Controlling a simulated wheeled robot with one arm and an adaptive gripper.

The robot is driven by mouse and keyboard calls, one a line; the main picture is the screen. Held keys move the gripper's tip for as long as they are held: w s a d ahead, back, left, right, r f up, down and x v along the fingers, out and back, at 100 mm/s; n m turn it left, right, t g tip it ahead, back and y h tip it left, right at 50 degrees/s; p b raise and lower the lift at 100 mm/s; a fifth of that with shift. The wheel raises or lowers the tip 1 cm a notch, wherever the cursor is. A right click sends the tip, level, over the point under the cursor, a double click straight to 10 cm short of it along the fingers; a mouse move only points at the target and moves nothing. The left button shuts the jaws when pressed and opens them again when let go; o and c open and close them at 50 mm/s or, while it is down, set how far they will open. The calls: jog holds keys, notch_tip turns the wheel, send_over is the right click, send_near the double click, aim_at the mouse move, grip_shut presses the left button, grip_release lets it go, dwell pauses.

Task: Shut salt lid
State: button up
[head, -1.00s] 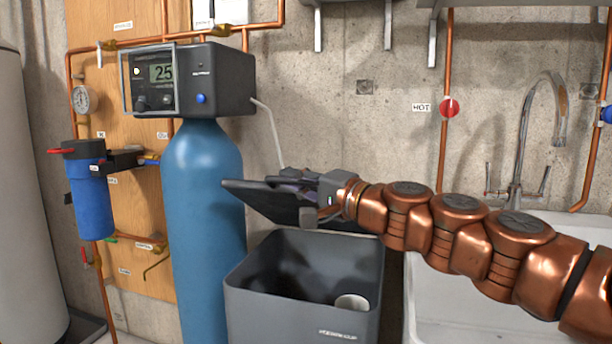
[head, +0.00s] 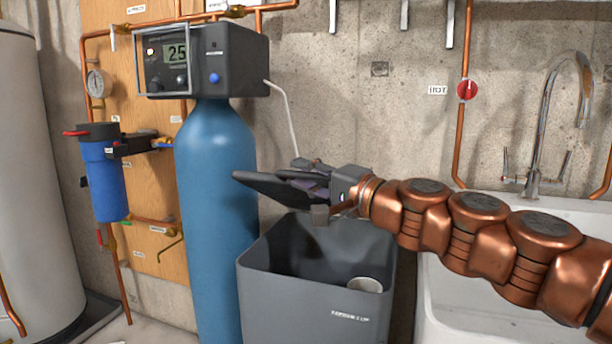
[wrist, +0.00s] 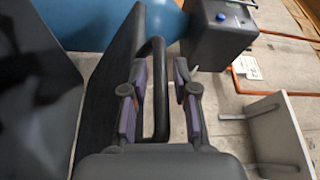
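The salt lid (head: 268,188) is a dark flat panel, raised and tilted above the open grey salt bin (head: 312,310) in the head view. The bin's mouth is uncovered at the front. In the wrist view the lid (wrist: 108,85) stands as a dark slab at left, with a black bar handle (wrist: 160,95) on it. My gripper (wrist: 160,98) has its two purple-padded fingers on either side of the handle, with narrow gaps showing. In the head view my gripper (head: 308,184) is at the lid, above the bin. The hinge is hidden.
A blue tank (head: 215,210) with a control head (head: 205,62) stands left of the bin. A white sink (head: 480,290) with a tap (head: 545,130) is at right. Copper pipes run along the wall.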

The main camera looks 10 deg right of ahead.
jog(key=shift+o, duration=0.4)
jog(key=shift+d, duration=0.1)
jog(key=shift+s+d, duration=0.35)
jog(key=shift+v, duration=3.25)
